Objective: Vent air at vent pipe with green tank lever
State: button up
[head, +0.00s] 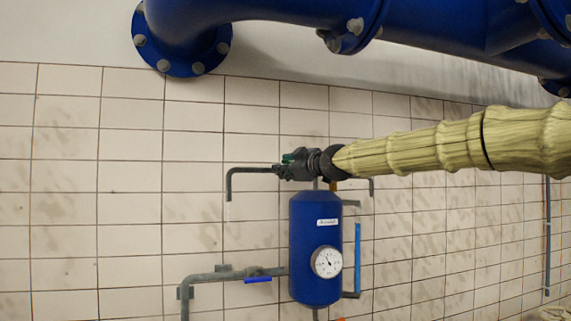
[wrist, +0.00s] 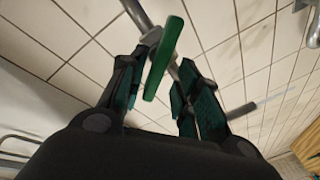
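The green lever (wrist: 164,60) shows in the wrist view as a long flat handle on a small grey valve. The thin grey vent pipe (wrist: 138,12) runs past it. The lever lies between the spread fingers of my gripper (wrist: 160,85), with a gap visible on the left; whether it touches the right finger I cannot tell. In the head view my gripper (head: 297,164) is at the vent pipe (head: 246,170), just above the blue tank (head: 308,275). The lever there is mostly hidden by the gripper. The vent pipe bends down at its left end.
The tank carries a round gauge (head: 327,262) and a white label. A lower pipe with a blue-handled valve (head: 257,280) joins it on the left. A blue vertical strip (head: 358,245) stands at its right. Large blue pipes (head: 230,12) cross above. Tiled wall lies close behind.

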jog(key=shift+w+d+r, duration=0.1)
jog(key=shift+w+d, duration=0.1)
jog(key=shift+w, duration=0.1)
jog(key=shift+s+r, duration=0.35)
jog(key=shift+s, duration=0.3)
jog(key=v, duration=1.1)
jog(key=shift+w+d+f, duration=0.3)
jog(key=shift+d+f, duration=0.05)
jog(key=shift+f, duration=0.2)
dwell(1.3)
